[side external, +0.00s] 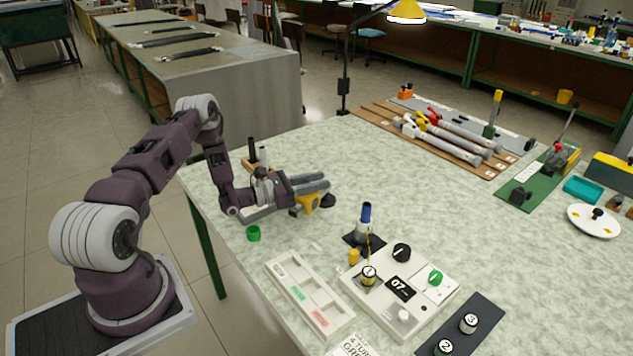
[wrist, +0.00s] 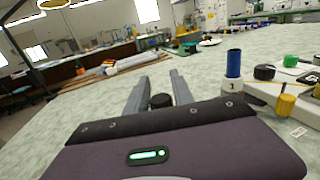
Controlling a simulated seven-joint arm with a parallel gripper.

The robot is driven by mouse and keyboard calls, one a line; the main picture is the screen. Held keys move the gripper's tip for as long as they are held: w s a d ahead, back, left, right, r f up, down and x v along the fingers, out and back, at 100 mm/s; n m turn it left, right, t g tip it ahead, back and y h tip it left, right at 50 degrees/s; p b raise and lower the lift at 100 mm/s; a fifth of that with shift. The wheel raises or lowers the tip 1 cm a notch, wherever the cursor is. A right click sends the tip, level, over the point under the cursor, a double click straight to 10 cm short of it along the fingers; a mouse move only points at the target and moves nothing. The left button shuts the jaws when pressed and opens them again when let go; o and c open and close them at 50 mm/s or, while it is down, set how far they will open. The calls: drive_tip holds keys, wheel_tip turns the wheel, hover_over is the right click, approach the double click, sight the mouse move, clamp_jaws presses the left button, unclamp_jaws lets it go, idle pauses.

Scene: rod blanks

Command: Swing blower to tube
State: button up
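My gripper (side external: 323,185) is low over the near left part of the table, with its fingers pointing right. Its two grey fingers (wrist: 159,77) are apart. A round black knob (wrist: 161,101) shows between them in the wrist view; I cannot tell if they touch it. In the side view a black knob (side external: 328,200) and a yellow part (side external: 308,204) show beside and under the fingers; this may be the blower, but its body is largely hidden. A blue-topped tube (side external: 364,217) stands upright on a dark base to the right, and also shows in the wrist view (wrist: 233,68).
A control box (side external: 380,300) with knobs and a "07" display and a white sorting tray (side external: 305,292) stand at the front. Grey rods lie on a wooden rack (side external: 375,118) at the back. The middle is clear.

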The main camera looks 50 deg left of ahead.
clamp_jaws()
idle(1.1)
